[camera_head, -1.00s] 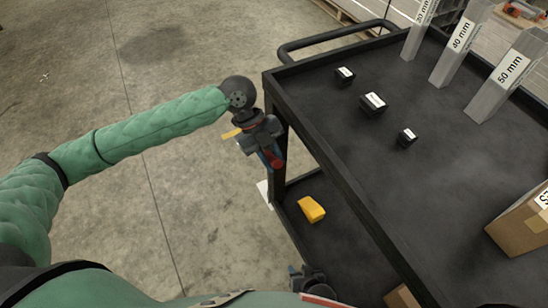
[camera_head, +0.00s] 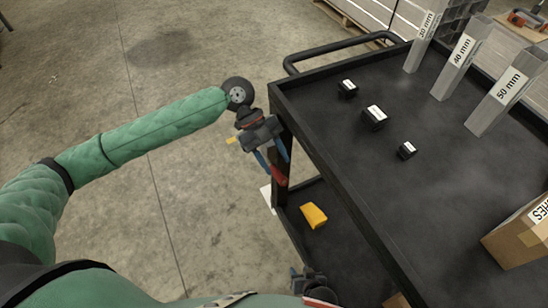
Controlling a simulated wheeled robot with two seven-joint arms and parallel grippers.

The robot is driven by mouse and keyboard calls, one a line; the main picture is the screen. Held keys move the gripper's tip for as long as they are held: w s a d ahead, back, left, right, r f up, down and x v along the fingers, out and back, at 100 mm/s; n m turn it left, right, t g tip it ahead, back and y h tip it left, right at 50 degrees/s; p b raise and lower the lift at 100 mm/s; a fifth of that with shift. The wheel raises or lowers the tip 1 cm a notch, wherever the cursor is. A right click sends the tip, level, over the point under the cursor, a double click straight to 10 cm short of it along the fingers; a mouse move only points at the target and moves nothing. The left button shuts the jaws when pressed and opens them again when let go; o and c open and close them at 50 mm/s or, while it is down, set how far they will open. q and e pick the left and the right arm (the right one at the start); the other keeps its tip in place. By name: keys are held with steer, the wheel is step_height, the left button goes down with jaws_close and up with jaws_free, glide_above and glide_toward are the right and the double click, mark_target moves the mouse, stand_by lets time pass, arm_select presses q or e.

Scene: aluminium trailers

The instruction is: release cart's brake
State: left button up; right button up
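The black cart (camera_head: 345,150) stands at the right, with its handle bar (camera_head: 335,52) at the far end. A small red part shows near the fingertips. I cannot tell whether it belongs to the gripper or the cart, or whether the fingers touch the post. I cannot make out a brake for certain. My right gripper (camera_head: 308,284) shows only partly at the bottom edge, beside the lower shelf, and its fingers are not clear.
The cart's top holds several small black boxes (camera_head: 375,117), labelled grey upright channels (camera_head: 497,102) and a cardboard box (camera_head: 520,238). A yellow object (camera_head: 314,215) lies on the lower shelf (camera_head: 345,240). The concrete floor (camera_head: 190,75) at left is clear.

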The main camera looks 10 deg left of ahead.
arm_select(q)
steer(key=v, duration=0.7)
steer(key=shift+w+a+r, duration=0.15)
steer(key=shift+a+r, duration=0.1)
steer(key=shift+r, duration=0.05)
